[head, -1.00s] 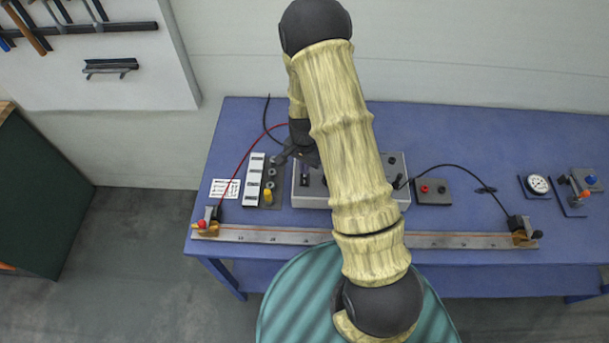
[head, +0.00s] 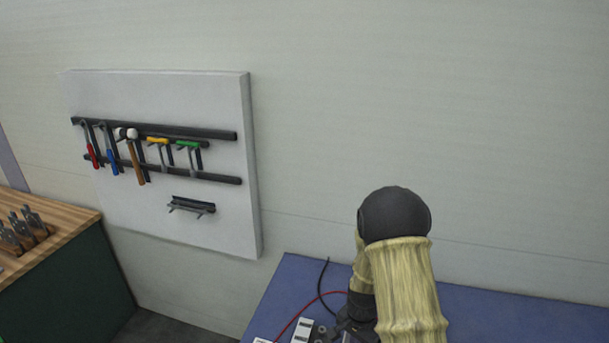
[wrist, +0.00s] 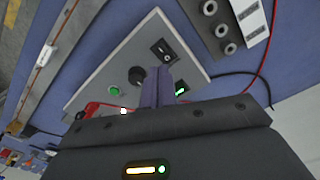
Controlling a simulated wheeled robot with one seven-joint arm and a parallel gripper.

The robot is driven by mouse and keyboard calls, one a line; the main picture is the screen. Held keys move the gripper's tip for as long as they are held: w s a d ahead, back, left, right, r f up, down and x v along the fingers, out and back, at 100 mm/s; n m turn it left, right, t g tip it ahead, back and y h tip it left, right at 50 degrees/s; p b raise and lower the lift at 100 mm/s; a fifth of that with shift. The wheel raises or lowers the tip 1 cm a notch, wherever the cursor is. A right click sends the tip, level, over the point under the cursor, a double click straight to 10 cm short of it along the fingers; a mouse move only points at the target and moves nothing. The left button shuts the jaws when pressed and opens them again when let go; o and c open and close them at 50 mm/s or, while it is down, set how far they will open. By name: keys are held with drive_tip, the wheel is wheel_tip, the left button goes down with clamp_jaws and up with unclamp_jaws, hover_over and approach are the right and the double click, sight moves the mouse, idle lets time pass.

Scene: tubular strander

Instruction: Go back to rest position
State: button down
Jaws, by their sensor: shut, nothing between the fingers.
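My gripper shows in the wrist view (wrist: 157,88) with its fingers together and nothing between them. It is over a grey control box (wrist: 105,68) on the blue bench. The box carries a black rocker switch (wrist: 164,52), a dark knob (wrist: 136,76) and a green button (wrist: 114,90). I cannot tell whether the fingers touch the box. In the head view my arm reaches down over the blue bench (head: 490,318) at the lower right. The gripper's fingers are not clear there.
A white tool board (head: 160,225) with hammers and other tools hangs on the wall. A wooden-topped cabinet (head: 60,245) stands at left. A red cable (head: 300,312) and a black cable (head: 322,280) lie on the bench. A metal rail (wrist: 45,56) lies beside the box.

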drive_tip(key=s+r+n+t+b, duration=0.2)
drive_tip(key=s+r+n+b, duration=0.6)
drive_tip(key=s, duration=0.6)
wheel_tip(320, 180, up, 3)
drive_tip(key=shift+f+n+b, duration=0.15)
drive_tip(key=shift+n+b, duration=0.15)
drive_tip(key=shift+n, duration=0.2)
